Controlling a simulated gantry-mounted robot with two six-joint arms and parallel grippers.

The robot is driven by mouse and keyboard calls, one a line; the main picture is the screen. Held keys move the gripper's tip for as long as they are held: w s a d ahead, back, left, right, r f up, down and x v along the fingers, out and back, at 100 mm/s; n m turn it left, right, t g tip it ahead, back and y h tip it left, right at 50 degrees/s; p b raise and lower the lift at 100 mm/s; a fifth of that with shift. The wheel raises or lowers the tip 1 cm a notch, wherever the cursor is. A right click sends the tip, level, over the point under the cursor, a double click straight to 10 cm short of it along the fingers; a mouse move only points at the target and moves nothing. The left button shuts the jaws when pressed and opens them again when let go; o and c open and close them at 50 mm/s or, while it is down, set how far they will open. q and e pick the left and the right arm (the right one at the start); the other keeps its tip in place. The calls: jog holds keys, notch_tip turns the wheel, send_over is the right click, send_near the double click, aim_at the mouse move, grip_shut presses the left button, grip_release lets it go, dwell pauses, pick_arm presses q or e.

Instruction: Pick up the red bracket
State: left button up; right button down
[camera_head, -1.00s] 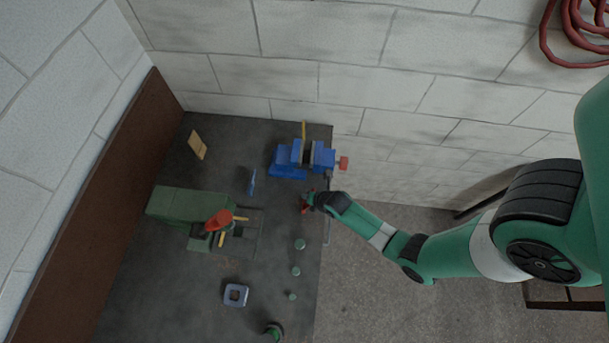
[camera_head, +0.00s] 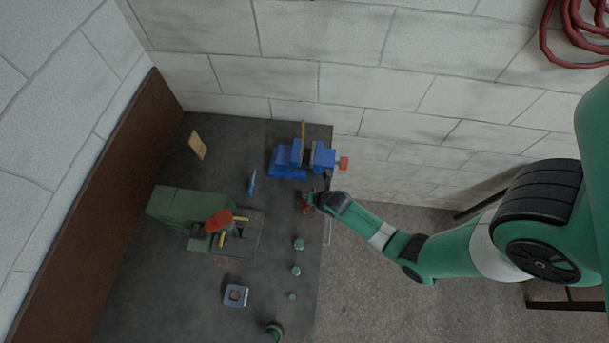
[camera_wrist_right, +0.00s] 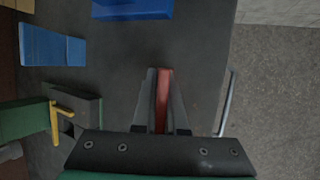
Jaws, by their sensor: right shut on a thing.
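The red bracket (camera_head: 305,208) is at my right gripper (camera_head: 309,200), near the right edge of the dark bench top in the head view. In the right wrist view, the bracket (camera_wrist_right: 163,97) shows as a narrow red strip between the two fingers of the right gripper (camera_wrist_right: 162,100), which is shut on it. The fingers hide part of the bracket. Whether it touches the bench is hard to tell. My left gripper is not in view.
A blue vise (camera_head: 290,160) stands just behind the right gripper. A green machine with a red top (camera_head: 218,220) stands to the left. Several small green round things (camera_head: 299,244) line the bench's right side. A grey square part (camera_head: 236,295) lies nearer the front.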

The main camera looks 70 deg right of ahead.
jog(key=shift+s, duration=0.1)
dwell(0.5)
notch_tip(320, 180, up, 4)
jog(key=shift+f+p, duration=0.25)
jog(key=shift+p, duration=0.45)
jog(key=s+a+r+p, duration=0.2)
jog(key=s+r+p, duration=0.2)
jog(key=s+r, duration=0.5)
jog(key=s, duration=0.4)
jog(key=shift+s+a+r, duration=0.25)
jog(key=shift+s+a, duration=0.1)
jog(key=shift+a, duration=0.05)
